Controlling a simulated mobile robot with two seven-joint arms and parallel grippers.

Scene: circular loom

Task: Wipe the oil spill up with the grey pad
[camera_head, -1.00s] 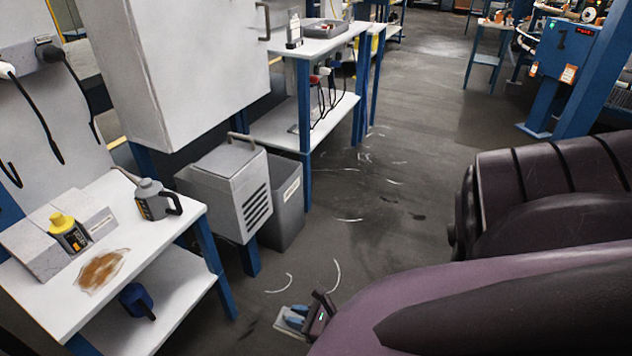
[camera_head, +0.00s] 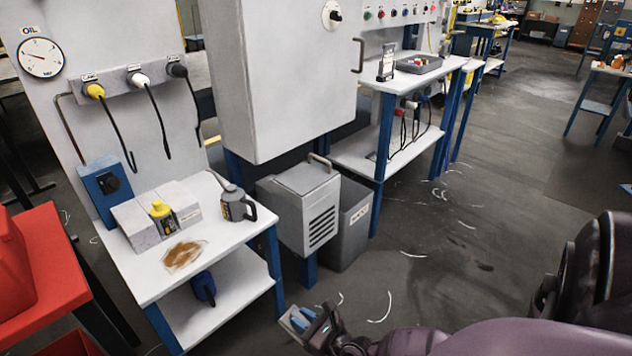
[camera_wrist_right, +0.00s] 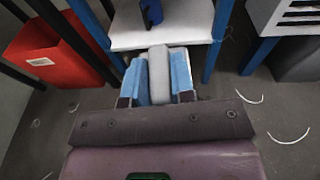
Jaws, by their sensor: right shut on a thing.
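The oil spill (camera_head: 184,256) is a brown patch on the white top of the small table (camera_head: 226,238), near its front edge. It lies in front of a yellow-capped bottle (camera_head: 162,217). My right gripper (camera_head: 300,318) is low in front of the table, to the right of its legs and apart from it. In the right wrist view its blue fingers (camera_wrist_right: 160,82) are shut on the grey pad (camera_wrist_right: 159,68), which sticks out between them. The spill is out of the wrist view. My left gripper is not in view.
A blue container (camera_head: 204,287) is on the lower shelf. A red bench (camera_head: 45,265) stands left, a grey bin (camera_head: 352,225) right. The floor at right is open.

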